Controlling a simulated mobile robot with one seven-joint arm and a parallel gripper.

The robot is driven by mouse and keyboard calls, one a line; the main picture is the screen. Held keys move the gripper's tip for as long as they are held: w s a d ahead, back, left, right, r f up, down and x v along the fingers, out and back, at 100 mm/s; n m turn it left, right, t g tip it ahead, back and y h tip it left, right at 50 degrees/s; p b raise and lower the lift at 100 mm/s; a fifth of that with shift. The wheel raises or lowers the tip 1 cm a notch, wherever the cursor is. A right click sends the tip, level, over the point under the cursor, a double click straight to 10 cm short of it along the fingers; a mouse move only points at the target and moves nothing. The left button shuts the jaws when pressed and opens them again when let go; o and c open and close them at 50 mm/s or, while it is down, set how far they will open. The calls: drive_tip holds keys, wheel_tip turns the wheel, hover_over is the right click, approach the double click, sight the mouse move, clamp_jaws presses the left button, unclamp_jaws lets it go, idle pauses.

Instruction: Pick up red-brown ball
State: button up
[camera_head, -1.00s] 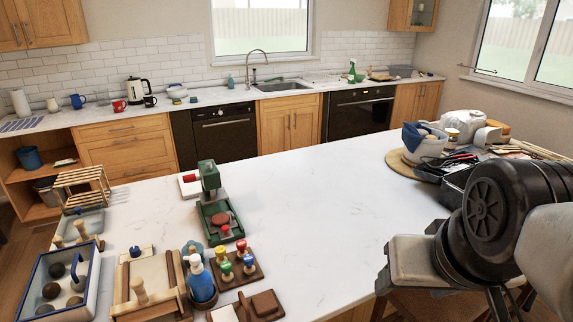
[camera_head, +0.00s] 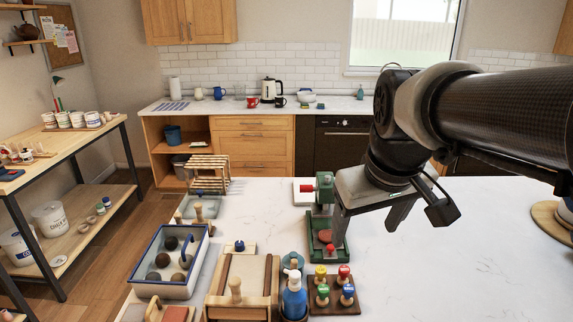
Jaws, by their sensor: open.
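Several balls lie in a blue-rimmed white tray (camera_head: 140,291) at the left of the counter. A brown ball (camera_head: 162,260) is in the middle, a brown ball (camera_head: 153,277) at the near left and a dark ball (camera_head: 171,243) at the back. I cannot tell surely which one is red-brown. My gripper (camera_head: 368,222) is open and empty above the counter, to the right of the tray and beside the green press. Nothing is between its fingers.
The green press (camera_head: 328,250) holds a flat red-brown disc (camera_head: 325,236). A wooden slab frame (camera_head: 268,285), a blue bottle (camera_head: 294,298) and a stand of coloured stamps (camera_head: 333,295) stand between. A wooden rack (camera_head: 207,170) is behind the tray.

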drive_tip(key=w+d+f+n+g+y, duration=0.1)
drive_tip(key=w+f+n, duration=0.25)
drive_tip(key=w, duration=1.25)
drive_tip(key=n+y+b, duration=0.1)
drive_tip(key=n+y, duration=0.1)
drive_tip(key=n, duration=0.1)
approach(328, 235)
drive_tip(key=shift+w+a+f, duration=0.15)
drive_tip(key=shift+w+f, duration=0.25)
drive_tip(key=shift+w, duration=0.05)
drive_tip(key=shift+s+p+x, duration=0.2)
drive_tip(key=shift+p+x, duration=0.55)
drive_tip(key=shift+x, duration=2.5)
drive_tip(key=c, duration=1.3)
